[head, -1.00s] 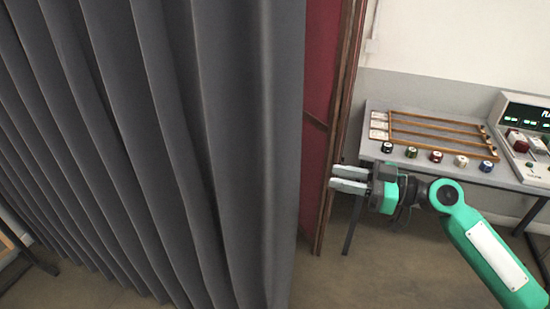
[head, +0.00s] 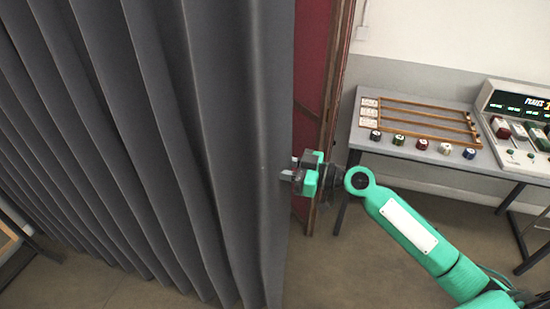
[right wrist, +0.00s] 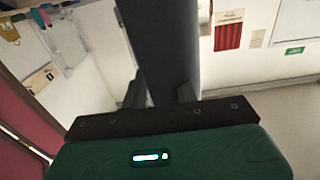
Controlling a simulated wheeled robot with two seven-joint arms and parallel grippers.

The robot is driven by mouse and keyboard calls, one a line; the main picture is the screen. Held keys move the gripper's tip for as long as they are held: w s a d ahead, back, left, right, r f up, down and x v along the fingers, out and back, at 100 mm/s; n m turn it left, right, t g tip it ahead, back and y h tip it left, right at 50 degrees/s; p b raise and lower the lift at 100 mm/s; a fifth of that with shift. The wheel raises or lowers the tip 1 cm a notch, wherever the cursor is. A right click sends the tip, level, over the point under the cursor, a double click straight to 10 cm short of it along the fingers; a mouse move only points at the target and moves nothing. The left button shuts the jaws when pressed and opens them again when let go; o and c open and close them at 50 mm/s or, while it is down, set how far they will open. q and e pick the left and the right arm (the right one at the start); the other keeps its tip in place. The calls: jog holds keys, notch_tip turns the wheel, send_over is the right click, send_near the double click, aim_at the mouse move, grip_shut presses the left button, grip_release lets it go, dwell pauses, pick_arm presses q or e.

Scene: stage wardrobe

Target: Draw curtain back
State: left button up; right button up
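The dark grey pleated curtain (head: 215,150) hangs across the left and middle of the head view, its free edge running down near the middle. My right gripper (head: 288,170) is at this edge, its two fingers apart. In the right wrist view a dark grey upright band of the curtain (right wrist: 162,45) stands between the fingers (right wrist: 162,95) of my right gripper. The fingertips are partly hidden, and I cannot tell whether they press on the cloth. My left gripper is in neither view.
A dark red panel with a wooden frame (head: 333,95) stands just behind the curtain's edge. A grey table (head: 490,168) at the right holds a wooden rack (head: 425,113), several small round pieces and a control console (head: 515,120).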

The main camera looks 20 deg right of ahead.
jog(key=shift+w+a, duration=0.1)
jog(key=shift+a, duration=0.05)
grip_shut()
jog(key=shift+a, duration=0.1)
